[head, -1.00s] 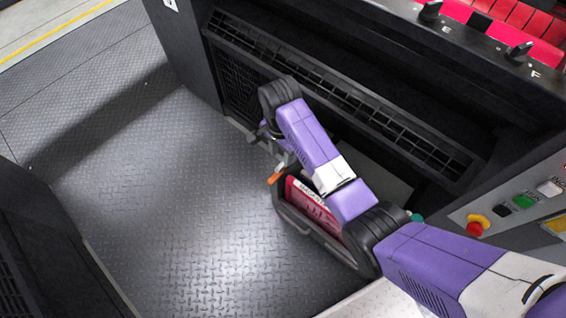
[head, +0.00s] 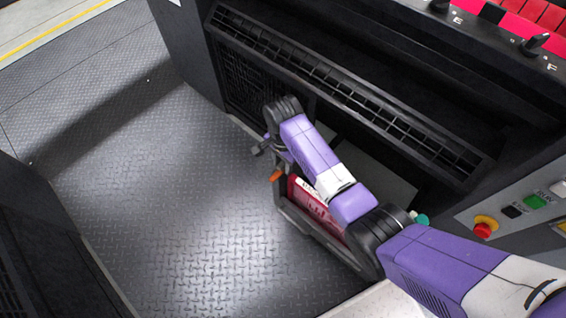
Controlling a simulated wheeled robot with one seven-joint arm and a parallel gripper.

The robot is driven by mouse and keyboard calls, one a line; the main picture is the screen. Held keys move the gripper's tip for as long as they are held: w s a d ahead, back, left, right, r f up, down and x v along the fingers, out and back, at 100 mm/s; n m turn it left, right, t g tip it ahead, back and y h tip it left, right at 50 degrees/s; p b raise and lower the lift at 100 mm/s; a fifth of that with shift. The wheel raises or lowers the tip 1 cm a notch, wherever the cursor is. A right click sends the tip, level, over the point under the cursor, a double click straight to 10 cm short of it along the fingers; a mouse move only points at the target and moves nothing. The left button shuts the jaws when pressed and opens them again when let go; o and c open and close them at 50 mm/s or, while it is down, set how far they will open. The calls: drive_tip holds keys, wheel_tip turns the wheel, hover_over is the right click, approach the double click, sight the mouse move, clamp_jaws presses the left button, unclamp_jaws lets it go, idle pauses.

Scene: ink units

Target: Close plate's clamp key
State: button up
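My gripper (head: 264,148) is at the far end of my purple and white arm, low in front of the dark press unit (head: 345,90). It is small and dark, partly hidden by my wrist, and I cannot tell whether its fingers are open or shut. I cannot make out the plate's clamp key; the arm may hide it. A red panel with pale lettering (head: 312,203) shows beneath my arm in a dark frame, with an orange piece (head: 277,176) at its corner, just below the gripper.
A long slotted bar (head: 300,75) runs across the press unit behind my arm. A red button on a yellow base (head: 484,229) and a green button (head: 535,202) are at the right. The metal tread floor (head: 160,200) is clear at left.

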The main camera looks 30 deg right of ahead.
clamp_jaws()
drive_tip(key=shift+n+p, duration=0.3)
drive_tip(key=shift+r+n+p, duration=0.15)
drive_tip(key=shift+n+p, duration=0.8)
drive_tip(key=shift+n, duration=0.25)
drive_tip(key=n+p, duration=0.2)
drive_tip(key=n, duration=0.1)
drive_tip(key=shift+n, duration=0.4)
drive_tip(key=n+p, duration=0.1)
drive_tip(key=n, duration=0.4)
drive_tip(key=shift+p, duration=0.35)
drive_tip(key=n+p, duration=0.1)
drive_tip(key=n, duration=0.5)
drive_tip(key=shift+f, duration=0.2)
